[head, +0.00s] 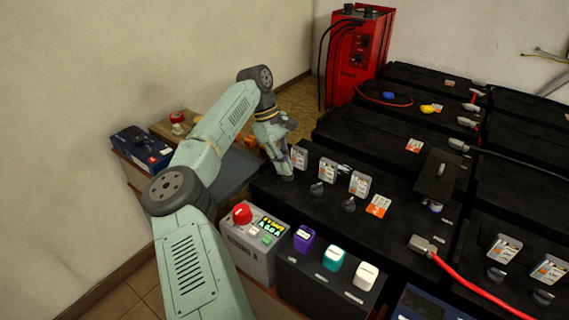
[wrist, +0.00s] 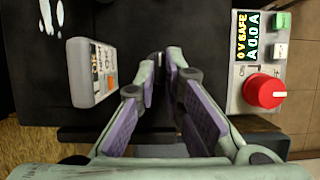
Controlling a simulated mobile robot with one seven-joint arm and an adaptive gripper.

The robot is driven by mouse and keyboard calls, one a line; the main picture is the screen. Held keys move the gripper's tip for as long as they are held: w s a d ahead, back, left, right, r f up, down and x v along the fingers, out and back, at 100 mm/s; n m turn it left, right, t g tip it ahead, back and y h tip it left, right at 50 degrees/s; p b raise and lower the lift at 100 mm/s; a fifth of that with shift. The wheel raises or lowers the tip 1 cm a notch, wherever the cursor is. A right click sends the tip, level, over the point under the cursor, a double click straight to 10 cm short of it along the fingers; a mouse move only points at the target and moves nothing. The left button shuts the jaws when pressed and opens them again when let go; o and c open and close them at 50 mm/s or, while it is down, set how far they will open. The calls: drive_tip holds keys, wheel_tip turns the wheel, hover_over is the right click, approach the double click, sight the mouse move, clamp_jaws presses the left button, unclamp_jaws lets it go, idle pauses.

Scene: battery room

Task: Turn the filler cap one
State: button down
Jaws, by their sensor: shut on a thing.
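My gripper (head: 287,172) is low over the near left end of a black battery top, beside the leftmost white tag (head: 299,158). In the wrist view its purple-padded fingers (wrist: 160,68) close on a small dark cap, mostly hidden between the fingertips. From the row, this looks like the leftmost filler cap. Two more black filler caps stand to its right, a middle cap (head: 317,189) and a right cap (head: 348,204), each near its own tag, (head: 327,169) and (head: 360,185). The leftmost tag also shows left of the fingers in the wrist view (wrist: 92,72). The cap's turn angle cannot be seen.
A grey box with a red knob (head: 242,213) and a lit display stands close in front; the knob also shows in the wrist view (wrist: 264,91). Purple, teal and white connectors (head: 334,258) sit beside it. A red cabinet (head: 358,55) stands behind. A red cable (head: 470,288) crosses at right.

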drive_tip(key=c, duration=1.7)
unclamp_jaws()
drive_tip(key=v, duration=1.2)
drive_tip(key=shift+s, duration=0.1)
